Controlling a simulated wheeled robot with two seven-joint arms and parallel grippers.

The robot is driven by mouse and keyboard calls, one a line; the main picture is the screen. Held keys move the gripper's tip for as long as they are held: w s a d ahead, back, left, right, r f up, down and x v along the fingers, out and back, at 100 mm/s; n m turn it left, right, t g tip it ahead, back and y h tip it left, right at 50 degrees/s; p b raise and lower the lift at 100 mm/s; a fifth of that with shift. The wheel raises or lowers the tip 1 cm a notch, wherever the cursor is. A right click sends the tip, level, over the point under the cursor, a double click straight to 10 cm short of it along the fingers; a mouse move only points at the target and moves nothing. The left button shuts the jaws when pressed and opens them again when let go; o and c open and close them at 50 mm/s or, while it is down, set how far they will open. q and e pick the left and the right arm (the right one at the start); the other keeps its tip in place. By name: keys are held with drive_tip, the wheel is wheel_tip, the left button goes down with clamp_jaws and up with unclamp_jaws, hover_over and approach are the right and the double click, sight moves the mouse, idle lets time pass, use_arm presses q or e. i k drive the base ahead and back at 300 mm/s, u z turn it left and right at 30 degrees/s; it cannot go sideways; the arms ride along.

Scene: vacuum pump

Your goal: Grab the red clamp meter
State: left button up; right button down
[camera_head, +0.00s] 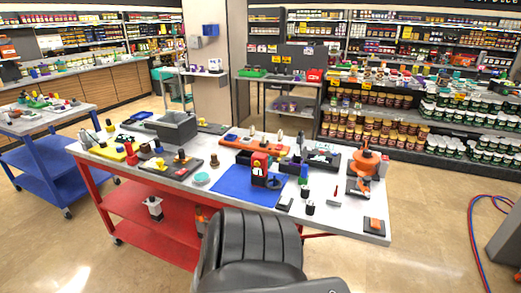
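A red and black upright item (260,166) with a small light emblem stands at the back of the blue mat (232,187) on the main table. It may be the red clamp meter, but it is too small to tell. A dark round-based item (274,183) sits just to its right. Another red item (130,155) stands near yellow objects at the table's left end. Neither of my grippers is in view.
The table (205,183) has a pale top, crowded with tools and parts, and a red lower shelf. A black ridged chair (255,247) stands at its front edge. An orange round-bodied device (365,161) is at the right. A blue cart (52,157) stands left.

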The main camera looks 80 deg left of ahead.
sight(259, 175)
drive_tip(key=u, duration=0.65)
drive_tip(key=i, duration=0.7)
drive_tip(key=u, duration=0.8)
